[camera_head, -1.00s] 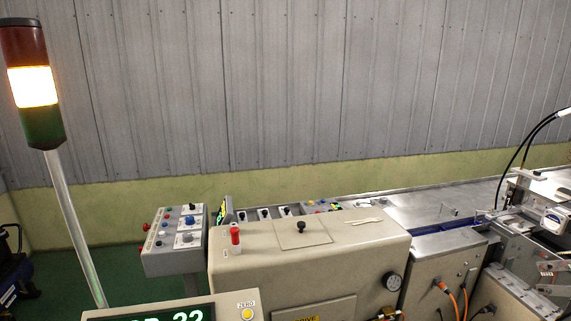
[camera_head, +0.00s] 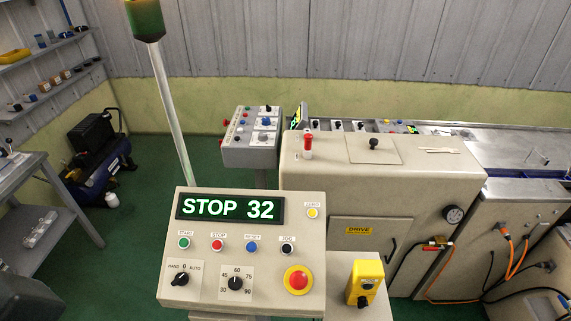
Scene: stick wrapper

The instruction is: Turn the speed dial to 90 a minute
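The speed dial (camera_head: 236,284) is a round black knob on the sloping front of a beige control panel (camera_head: 206,300). Its scale reads 30, 45, 60, 75 and 90, with 60 at the top and 90 at the lower right. The exact direction of its pointer is too small to tell. The display (camera_head: 230,208) above reads "STOP 32" in green-white characters. Neither of my grippers is in view.
Left of the dial is a HAND-0-AUTO selector (camera_head: 181,279); right of it is a red emergency button (camera_head: 298,281). Green, red, blue and black buttons run above. A yellow box (camera_head: 365,283) stands to the right. A beige drive housing (camera_head: 300,175) stands behind.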

